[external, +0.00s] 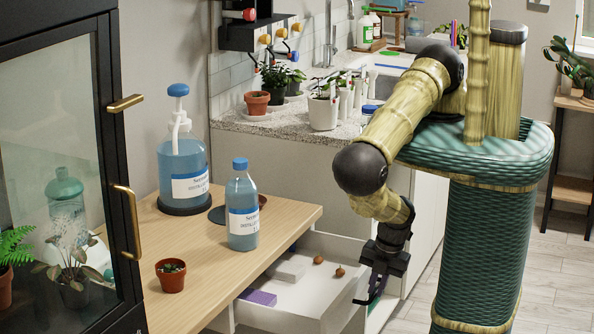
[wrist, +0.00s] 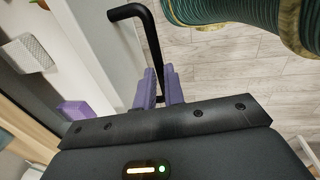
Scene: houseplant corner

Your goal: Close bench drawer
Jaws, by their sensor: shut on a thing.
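The white bench drawer (external: 312,294) stands pulled out under the wooden bench (external: 240,230). Its white front wall also shows in the wrist view (wrist: 103,50). The black bar handle (wrist: 150,38) is on the drawer's outer face. My gripper (wrist: 160,88) has purple fingers closed around one end of the handle. In the external view my gripper (external: 376,290) hangs low at the drawer's front. In the drawer lie a purple block (external: 258,297), a pale block (external: 287,271) and two small brown round things (external: 340,272).
A blue pump bottle (external: 183,165), a blue capped bottle (external: 242,212) and a small potted plant (external: 171,275) stand on the bench. A glass-door cabinet (external: 60,180) is at the left. Bare floor (external: 405,318) lies in front of the drawer.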

